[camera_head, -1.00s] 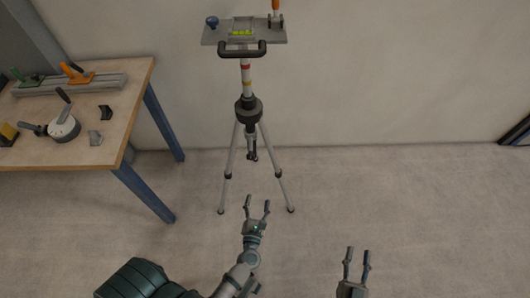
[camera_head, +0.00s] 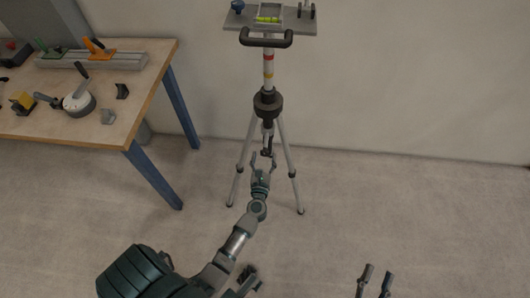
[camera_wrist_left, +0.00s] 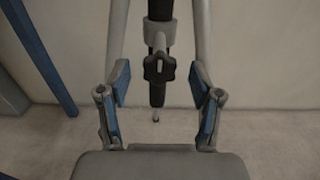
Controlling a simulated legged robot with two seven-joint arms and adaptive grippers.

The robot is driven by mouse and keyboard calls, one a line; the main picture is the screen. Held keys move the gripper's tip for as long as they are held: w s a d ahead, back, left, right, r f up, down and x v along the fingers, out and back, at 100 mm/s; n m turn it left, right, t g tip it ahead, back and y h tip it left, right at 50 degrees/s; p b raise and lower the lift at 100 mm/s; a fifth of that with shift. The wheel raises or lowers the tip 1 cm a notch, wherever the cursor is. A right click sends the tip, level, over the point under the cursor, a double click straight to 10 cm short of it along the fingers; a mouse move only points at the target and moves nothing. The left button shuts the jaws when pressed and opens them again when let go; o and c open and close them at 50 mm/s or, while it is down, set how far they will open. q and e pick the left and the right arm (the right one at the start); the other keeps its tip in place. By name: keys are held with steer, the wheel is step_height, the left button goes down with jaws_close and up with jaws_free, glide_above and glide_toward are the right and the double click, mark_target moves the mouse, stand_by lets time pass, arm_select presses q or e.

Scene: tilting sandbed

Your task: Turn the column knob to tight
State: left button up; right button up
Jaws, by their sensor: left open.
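The column knob (camera_wrist_left: 160,69) is a dark lobed knob on the column below the tripod's hub. In the left wrist view it lies ahead of my left gripper (camera_wrist_left: 160,105), roughly centred between its two blue-padded fingers and apart from them. In the head view the knob (camera_head: 267,153) is small, just beyond the fingertips of my left gripper (camera_head: 264,161), which is open and empty. The tripod (camera_head: 267,104) stands upright with its legs spread. My right gripper (camera_head: 376,272) is open and empty at the bottom edge of the head view.
A wooden table (camera_head: 120,130) with blue legs stands at the left, holding clamps and small parts. The tilting plate (camera_head: 300,21) with a green level and a dark handle (camera_head: 266,43) tops the tripod. The floor right of the tripod is clear.

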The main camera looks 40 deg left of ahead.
arm_select(q)
steer(key=shift+x, duration=1.1)
steer(key=shift+w+a, duration=0.1)
steer(key=shift+w, duration=0.1)
arm_select(e)
steer(key=shift+s+r, duration=0.1)
steer(key=shift+r, duration=0.15)
steer(key=shift+t, duration=0.3)
arm_select(q)
steer(key=c, duration=1.1)
steer(key=shift+c, duration=0.2)
arm_select(e)
steer(key=shift+r, duration=0.1)
